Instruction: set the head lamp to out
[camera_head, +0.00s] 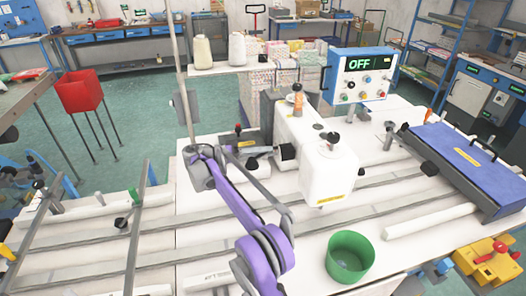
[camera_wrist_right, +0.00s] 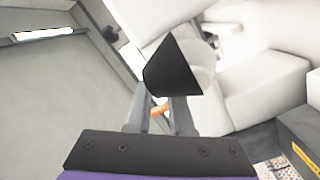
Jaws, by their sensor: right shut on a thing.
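The white sewing machine (camera_head: 328,170) stands in the middle of the white bench. A black cone-shaped part, which looks like the head lamp (camera_wrist_right: 172,68), shows large in the right wrist view. In the head view a small black piece (camera_head: 287,152) at the machine's left side appears to be the same part. My right gripper (camera_wrist_right: 160,105) is shut on it; its two grey fingers reach up to the cone's base. In the head view the right gripper (camera_head: 268,151) is small and its tips are hard to make out. My left gripper is out of view.
A blue-framed control box (camera_head: 359,76) reading OFF stands behind the machine. A green bin (camera_head: 350,257) stands at the front. A blue-topped unit (camera_head: 462,160) is at the right. White thread cones (camera_head: 203,52) stand at the back. Grey rails cross the bench.

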